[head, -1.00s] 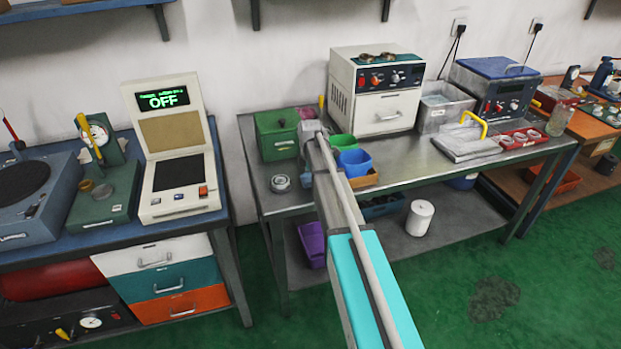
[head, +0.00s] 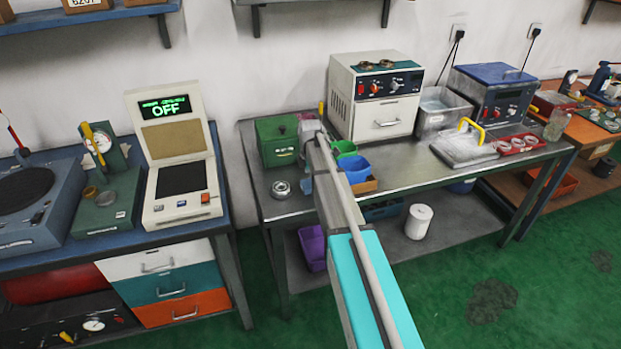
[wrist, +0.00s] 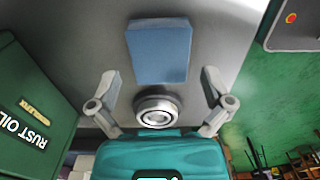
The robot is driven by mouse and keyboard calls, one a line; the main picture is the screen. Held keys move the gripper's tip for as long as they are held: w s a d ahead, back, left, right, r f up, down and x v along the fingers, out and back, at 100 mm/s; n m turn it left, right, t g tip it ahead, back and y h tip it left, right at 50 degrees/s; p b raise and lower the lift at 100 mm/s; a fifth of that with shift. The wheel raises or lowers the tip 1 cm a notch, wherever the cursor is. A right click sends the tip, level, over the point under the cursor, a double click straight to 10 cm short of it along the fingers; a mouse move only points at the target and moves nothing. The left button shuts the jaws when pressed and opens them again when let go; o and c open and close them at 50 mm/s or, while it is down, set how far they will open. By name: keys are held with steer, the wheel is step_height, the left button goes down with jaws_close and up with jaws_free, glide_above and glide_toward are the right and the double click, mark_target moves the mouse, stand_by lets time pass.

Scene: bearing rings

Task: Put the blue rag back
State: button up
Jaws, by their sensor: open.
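The blue rag (wrist: 158,50) shows in the wrist view as a flat blue block on the grey steel bench, just beyond my fingertips. My gripper (wrist: 160,103) is open, with its two fingers wide apart and the rag outside them. A round silver piece shows midway between the fingers; I cannot tell if it is part of my gripper. In the head view a small light-blue patch, perhaps the rag (head: 306,185), shows just left of my arm. My arm hides most of the gripper there.
A green rust oil box (head: 277,140) stands close by, also left in the wrist view (wrist: 35,90). A round metal piece (head: 281,188) lies near the bench's front left. Blue (head: 356,168) and green bins stand right of my arm. The bench's front middle is clear.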

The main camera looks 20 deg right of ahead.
mark_target(310, 183)
step_height(310, 183, up, 9)
steer(key=p, duration=0.8)
steer(key=shift+r+p, duration=0.15)
steer(key=shift+p, duration=0.2)
stand_by(0.4)
steer(key=s+a+m, duration=0.3)
steer(key=s+m, duration=0.3)
steer(key=s, duration=0.3)
steer(key=s+a+m, duration=0.4)
steer(key=s+m, duration=0.2)
steer(key=s, duration=0.3)
steer(key=s+a+m, duration=0.3)
steer(key=s+m, duration=0.3)
steer(key=s, duration=0.4)
steer(key=shift+a, duration=0.25)
